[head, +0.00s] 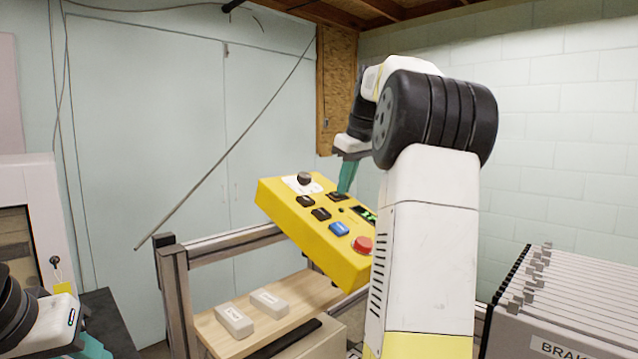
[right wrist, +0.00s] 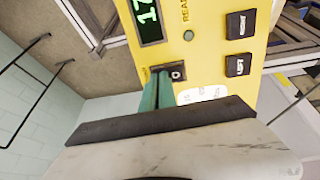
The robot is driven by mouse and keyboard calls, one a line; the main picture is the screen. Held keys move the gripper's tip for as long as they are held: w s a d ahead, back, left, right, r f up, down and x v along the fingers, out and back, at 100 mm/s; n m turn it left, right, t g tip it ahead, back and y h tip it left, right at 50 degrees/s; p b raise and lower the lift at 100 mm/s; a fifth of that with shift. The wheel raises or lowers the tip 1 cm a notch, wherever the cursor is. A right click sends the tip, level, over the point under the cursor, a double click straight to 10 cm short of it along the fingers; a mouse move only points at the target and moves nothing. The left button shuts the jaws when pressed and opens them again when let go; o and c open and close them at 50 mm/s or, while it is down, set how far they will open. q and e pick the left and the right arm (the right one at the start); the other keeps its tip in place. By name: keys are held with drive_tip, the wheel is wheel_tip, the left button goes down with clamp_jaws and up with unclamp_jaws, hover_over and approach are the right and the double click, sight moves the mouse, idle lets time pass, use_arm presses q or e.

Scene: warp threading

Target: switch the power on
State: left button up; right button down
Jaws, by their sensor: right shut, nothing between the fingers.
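A yellow control box (head: 320,250) stands tilted on a metal frame; it fills the upper part of the right wrist view (right wrist: 207,65). A small black rocker switch (head: 339,196) sits near its top edge; in the right wrist view the switch (right wrist: 178,73) shows a white "O" mark on its visible end. My right gripper (head: 345,184) is shut and empty, its teal fingertips (right wrist: 158,76) at the switch and covering part of it. I cannot tell whether they press it. A green lit display (right wrist: 149,20) is beside it. My left gripper (head: 93,348) is partly cut off at the lower left.
The box also carries a black knob (head: 304,179), several black buttons, a blue button (head: 339,229) and a red mushroom button (head: 363,245). Two pale blocks (head: 234,321) lie on a wooden shelf (head: 290,318) below. A rack of grey plates (head: 570,300) stands at the right.

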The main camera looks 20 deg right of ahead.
drive_tip(key=shift+a+f, duration=0.15)
drive_tip(key=shift+f, duration=0.15)
drive_tip(key=shift+s+a, duration=0.35)
drive_tip(key=shift+a, duration=0.3)
drive_tip(key=shift+r, duration=0.1)
